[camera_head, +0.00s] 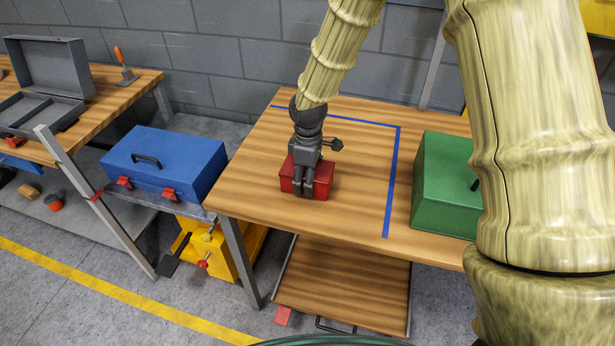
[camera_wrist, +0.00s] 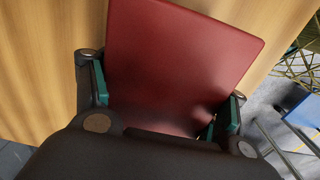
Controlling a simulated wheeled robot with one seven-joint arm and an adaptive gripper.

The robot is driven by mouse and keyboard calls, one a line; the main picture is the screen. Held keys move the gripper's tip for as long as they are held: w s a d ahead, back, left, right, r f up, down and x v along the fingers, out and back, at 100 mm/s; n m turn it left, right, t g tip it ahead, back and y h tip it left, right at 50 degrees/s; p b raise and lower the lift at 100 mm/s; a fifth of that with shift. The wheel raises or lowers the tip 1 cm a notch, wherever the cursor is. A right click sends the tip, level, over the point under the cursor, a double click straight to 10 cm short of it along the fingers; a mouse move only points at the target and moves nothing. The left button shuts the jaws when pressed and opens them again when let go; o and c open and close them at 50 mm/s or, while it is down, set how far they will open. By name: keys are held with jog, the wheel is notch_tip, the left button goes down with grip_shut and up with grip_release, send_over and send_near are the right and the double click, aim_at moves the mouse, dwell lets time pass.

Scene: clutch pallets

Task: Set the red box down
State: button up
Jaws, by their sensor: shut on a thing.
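The red box (camera_head: 318,181) is at the wooden table (camera_head: 350,215), inside the area marked by blue tape (camera_head: 391,180). My gripper (camera_head: 305,185) points down over the box with its fingers around it. In the wrist view the red box (camera_wrist: 185,65) fills the middle, between the two green-padded fingertips (camera_wrist: 165,107). My gripper is shut on the box. The box looks level and at or very near the tabletop; I cannot tell whether its underside touches.
A green box (camera_head: 440,185) stands right of the tape. A blue toolbox (camera_head: 165,163) sits on a lower shelf to the left. The tabletop around the red box is clear.

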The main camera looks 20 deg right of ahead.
jog(key=o, duration=1.3)
jog(key=shift+f, duration=0.1)
jog(key=shift+o, duration=0.2)
notch_tip(320, 180, up, 12)
jog(key=shift+r+b, duration=0.1)
jog(key=shift+b, duration=0.65)
